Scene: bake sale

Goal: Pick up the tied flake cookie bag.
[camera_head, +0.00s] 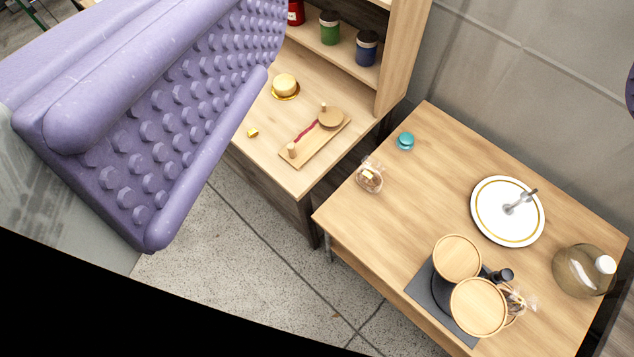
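A small clear bag (369,177) with pale and brown contents sits near the left edge of the wooden table (440,150). A second clear bag (518,303) shows partly behind the round wooden-topped stands on the same table. Both are too small to tell for sure which holds flake cookies. My gripper (452,55) is open and empty. Its large purple studded finger fills the upper left, and a sliver of the other purple finger shows at the right edge. The bags are well beyond the fingers, and neither is touched.
On the table are a teal item (405,141), a gold-rimmed white plate stand (490,228), a glass jug (580,270) and round wooden tops (478,307) on a dark base. Left stands a shelf unit (400,60) with jars and a board (315,150). Speckled floor lies below.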

